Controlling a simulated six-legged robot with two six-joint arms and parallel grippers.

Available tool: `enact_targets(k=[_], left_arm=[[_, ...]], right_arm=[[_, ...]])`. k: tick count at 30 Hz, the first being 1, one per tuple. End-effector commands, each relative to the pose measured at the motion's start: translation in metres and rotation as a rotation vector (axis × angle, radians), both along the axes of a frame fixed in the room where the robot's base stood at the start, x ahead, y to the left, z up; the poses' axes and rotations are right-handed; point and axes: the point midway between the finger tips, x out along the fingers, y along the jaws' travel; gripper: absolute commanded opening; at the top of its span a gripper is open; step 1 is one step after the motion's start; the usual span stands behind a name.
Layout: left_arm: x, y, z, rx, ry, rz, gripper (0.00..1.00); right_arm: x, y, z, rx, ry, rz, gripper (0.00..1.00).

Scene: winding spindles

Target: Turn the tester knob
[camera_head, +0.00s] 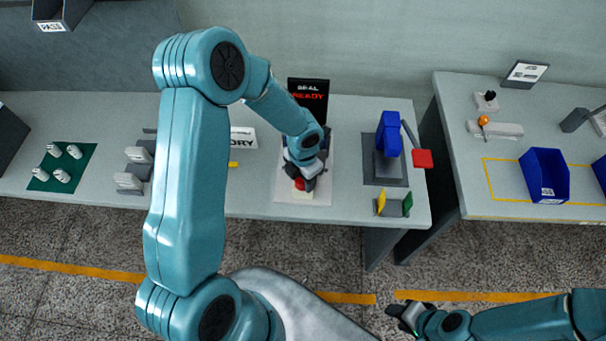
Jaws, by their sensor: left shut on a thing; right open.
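The tester stands on a pale mat (318,195) on the middle bench, with a black screen (309,92) behind it that reads READY in red letters. A small red knob (300,185) shows at the front of the tester. My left gripper (302,177) reaches down over the tester from above and is shut on the red knob. The gripper and forearm hide most of the tester's body. My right gripper (398,318) is open and empty, low in front of the bench above the floor.
A blue press with a red-ended lever (389,140) stands right of the tester, with yellow and green pieces in front. A green mat (82,158) with several white spindles lies at left. A second bench at right holds a blue bin (545,176).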

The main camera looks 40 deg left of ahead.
Motion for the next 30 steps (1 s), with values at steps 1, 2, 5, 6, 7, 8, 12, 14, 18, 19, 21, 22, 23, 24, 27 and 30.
enact_targets(k=[1, 2, 5, 6, 7, 8, 12, 14, 18, 19, 21, 22, 23, 24, 27, 30], left_arm=[[0.0033, 0.0012, 0.003, 0.002, -0.01, -0.003, 0.18], [0.0033, 0.0012, 0.0029, 0.002, -0.01, -0.005, 0.18], [0.0034, 0.0012, 0.0026, 0.002, -0.01, -0.007, 0.18], [0.0034, 0.0012, 0.0025, 0.002, -0.01, -0.008, 0.18], [0.0034, 0.0012, 0.0025, 0.002, -0.01, -0.008, 0.18], [0.0034, 0.0012, 0.0025, 0.002, -0.01, -0.007, 0.18], [0.0033, 0.0011, 0.0025, 0.002, -0.01, -0.007, 0.18], [0.0032, 0.0011, 0.0025, 0.002, -0.01, -0.007, 0.58], [0.0022, 0.0007, 0.0017, 0.002, -0.007, -0.007, 0.74], [0.002, 0.0007, 0.0015, 0.001, -0.005, -0.007, 0.74], [0.0014, 0.0005, 0.0011, 0.001, -0.004, -0.007, 0.74], [0.0013, 0.0004, 0.001, 0.001, -0.004, -0.007, 0.74], [0.0012, 0.0003, 0.0009, 0.0, -0.003, -0.007, 0.74], [0.0011, 0.0002, 0.001, 0.0, -0.003, -0.007, 0.74], [0.0007, -0.0019, 0.0028, 0.0, -0.003, -0.007, 0.74], [0.0003, -0.0057, 0.0078, 0.0, -0.004, -0.007, 0.74]], right_arm=[[0.0, 0.0, 0.0014, 0.0, 0.0, 0.0, 0.43], [0.0, 0.0, 0.0015, 0.0, 0.0, 0.0, 0.43], [0.0, 0.0, 0.0014, 0.0, 0.0, 0.0, 0.43], [0.0, 0.0, 0.0014, 0.0, 0.0, 0.0, 0.43], [0.0, 0.0, 0.0013, 0.0, 0.0, 0.0, 0.43], [0.0, 0.0, 0.0013, 0.0, 0.0, 0.0, 0.43], [0.0, 0.0, 0.0013, 0.0, 0.0, 0.0, 0.43], [0.0, 0.0, 0.0013, 0.0, 0.0, 0.0, 0.43], [0.0, 0.0, 0.0012, 0.0, 0.0, 0.0, 0.43], [0.0, 0.0, 0.0011, 0.0, 0.0, 0.0, 0.43], [0.0, -0.0001, 0.001, 0.0, 0.0, 0.0, 0.43], [0.0, 0.0, 0.0009, 0.0, 0.0, 0.0, 0.43], [0.0, 0.0, 0.0009, 0.0, 0.0, 0.0, 0.43], [0.0, 0.0, 0.0009, 0.0, 0.0, 0.0, 0.43], [0.0, 0.0, 0.0009, 0.0, 0.0, 0.0, 0.43], [0.0, 0.0, 0.0009, 0.0, 0.0, 0.0, 0.43]])
